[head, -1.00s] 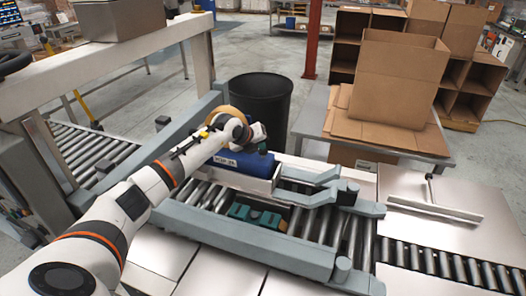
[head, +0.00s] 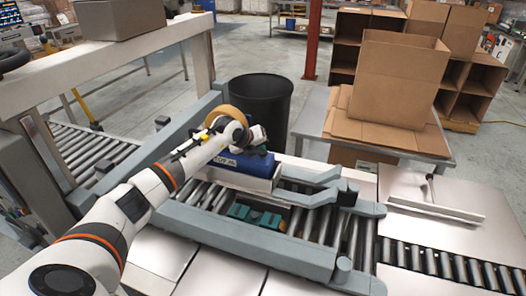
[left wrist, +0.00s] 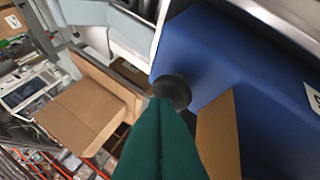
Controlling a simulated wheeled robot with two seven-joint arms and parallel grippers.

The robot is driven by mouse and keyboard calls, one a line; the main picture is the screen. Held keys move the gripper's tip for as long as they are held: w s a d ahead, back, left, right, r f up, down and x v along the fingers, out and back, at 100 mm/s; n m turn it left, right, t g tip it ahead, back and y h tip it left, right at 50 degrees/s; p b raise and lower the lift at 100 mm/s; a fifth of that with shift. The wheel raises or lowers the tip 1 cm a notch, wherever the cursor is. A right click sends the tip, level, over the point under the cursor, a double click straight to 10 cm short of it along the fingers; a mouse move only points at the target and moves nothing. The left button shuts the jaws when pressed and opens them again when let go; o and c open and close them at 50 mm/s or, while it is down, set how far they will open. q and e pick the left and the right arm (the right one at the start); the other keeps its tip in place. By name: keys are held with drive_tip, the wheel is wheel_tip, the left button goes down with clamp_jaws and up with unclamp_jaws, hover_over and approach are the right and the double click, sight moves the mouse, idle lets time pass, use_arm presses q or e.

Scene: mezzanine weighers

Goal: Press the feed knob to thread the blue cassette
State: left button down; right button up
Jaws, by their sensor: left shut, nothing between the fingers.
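The blue cassette (head: 243,163) with a white label sits on the grey roller conveyor in the head view. Its blue body (left wrist: 235,70) fills the right of the left wrist view. A round black feed knob (left wrist: 173,91) sticks out from its side. A tan roll (head: 222,114) stands at the cassette's back, partly hidden by my arm. My left gripper (head: 259,146) is at the cassette; its tips are hard to see in the head view. In the left wrist view its green fingers (left wrist: 160,103) are shut and empty, tips at the knob. Contact is not certain.
A grey frame arm (head: 310,180) stands right of the cassette over the rollers. A green part (head: 255,216) lies low between the rollers. A black bin (head: 262,103) stands behind. A table with cardboard boxes (head: 393,85) is at the back right.

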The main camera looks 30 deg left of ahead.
sight(260, 154)
use_arm(q)
drive_tip(key=shift+f, duration=0.45)
drive_tip(key=shift+r, duration=0.15)
drive_tip(key=shift+r+p, duration=0.7)
drive_tip(key=shift+r, duration=0.5)
drive_tip(key=shift+r+p, duration=1.7)
drive_tip(key=shift+r, duration=0.9)
drive_tip(key=shift+f, duration=0.15)
